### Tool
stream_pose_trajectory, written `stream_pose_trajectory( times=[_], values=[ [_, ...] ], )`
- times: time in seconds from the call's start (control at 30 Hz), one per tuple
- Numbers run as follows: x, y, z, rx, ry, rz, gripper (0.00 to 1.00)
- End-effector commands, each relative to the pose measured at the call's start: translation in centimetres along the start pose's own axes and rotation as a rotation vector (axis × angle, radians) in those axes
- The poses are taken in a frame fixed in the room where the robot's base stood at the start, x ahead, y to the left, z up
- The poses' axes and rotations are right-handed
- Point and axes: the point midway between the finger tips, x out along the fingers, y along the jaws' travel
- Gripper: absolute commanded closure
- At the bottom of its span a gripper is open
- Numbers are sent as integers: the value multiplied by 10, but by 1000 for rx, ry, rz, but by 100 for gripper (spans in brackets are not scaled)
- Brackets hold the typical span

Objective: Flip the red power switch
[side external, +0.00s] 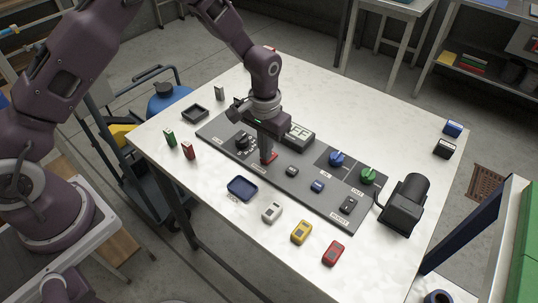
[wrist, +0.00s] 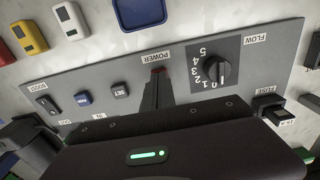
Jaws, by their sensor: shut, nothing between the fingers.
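The red power switch (side external: 270,157) is on the grey control panel (side external: 214,129), and my gripper (side external: 265,160) is right over it. In the wrist view a bit of the red switch (wrist: 158,70) shows at the tips of my gripper (wrist: 157,78), beside the POWER label. The fingers are shut with nothing between them and point down at the switch. They appear to be at or touching it; exact contact cannot be told. Most of the switch is hidden by the fingers, so its position cannot be told.
A black flow knob (wrist: 218,70) is close to the fingers. Set (wrist: 120,90), blue (wrist: 83,99) and boost (wrist: 47,104) controls lie on the other side. A blue tray (side external: 242,188) and several small boxes lie in front.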

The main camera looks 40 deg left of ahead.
Motion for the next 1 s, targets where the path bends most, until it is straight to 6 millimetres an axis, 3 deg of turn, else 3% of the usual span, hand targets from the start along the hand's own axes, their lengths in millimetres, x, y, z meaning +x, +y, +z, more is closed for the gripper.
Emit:
stream_pose_trajectory(
  times=[0.6, 1.0],
  values=[
    [8, 0, 0, 0, 1, 0, 100],
    [-31, 0, 0, 0, 2, 0, 100]
  ],
)
